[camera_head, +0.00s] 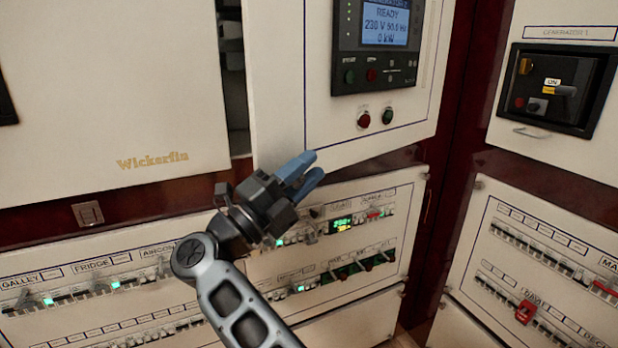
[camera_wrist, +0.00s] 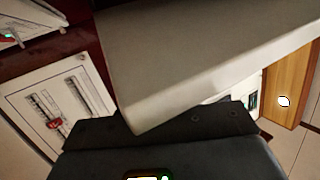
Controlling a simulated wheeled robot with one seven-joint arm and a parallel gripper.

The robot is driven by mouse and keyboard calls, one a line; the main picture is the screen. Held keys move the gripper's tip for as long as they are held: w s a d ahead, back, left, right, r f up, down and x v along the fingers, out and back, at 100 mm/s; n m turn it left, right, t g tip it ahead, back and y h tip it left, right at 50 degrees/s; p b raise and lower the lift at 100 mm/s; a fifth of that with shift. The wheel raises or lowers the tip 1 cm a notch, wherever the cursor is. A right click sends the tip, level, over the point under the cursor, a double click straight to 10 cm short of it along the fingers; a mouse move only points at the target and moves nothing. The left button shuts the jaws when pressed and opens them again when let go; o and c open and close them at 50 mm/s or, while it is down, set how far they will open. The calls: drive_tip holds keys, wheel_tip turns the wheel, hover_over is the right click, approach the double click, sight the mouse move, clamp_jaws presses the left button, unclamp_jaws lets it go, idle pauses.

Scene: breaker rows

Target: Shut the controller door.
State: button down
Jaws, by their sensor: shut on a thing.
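The controller door (camera_head: 285,110) is a pale panel with a blue outline and a dark controller with a lit screen (camera_head: 385,25). It stands ajar, with a dark gap along its left edge. My gripper (camera_head: 302,174) has blue fingers and is at the door's lower edge, shut on it. How the fingers meet the edge is partly hidden. In the wrist view the door (camera_wrist: 200,65) fills the upper middle as a large pale slab with a corner close to my gripper's dark body.
A closed pale cabinet panel (camera_head: 110,90) is on the left. Breaker rows (camera_head: 340,250) lie below the door, behind my arm. On the right are a generator switch box (camera_head: 553,88) with a handle below it and another breaker panel (camera_head: 545,260).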

drive_tip(key=shift+a+f, duration=0.1)
drive_tip(key=shift+f, duration=0.3)
drive_tip(key=c, duration=1.1)
unclamp_jaws()
drive_tip(key=shift+a, duration=0.1)
drive_tip(key=shift+c, duration=0.2)
drive_tip(key=o, duration=0.3)
drive_tip(key=shift+r, duration=0.25)
drive_tip(key=v, duration=0.8)
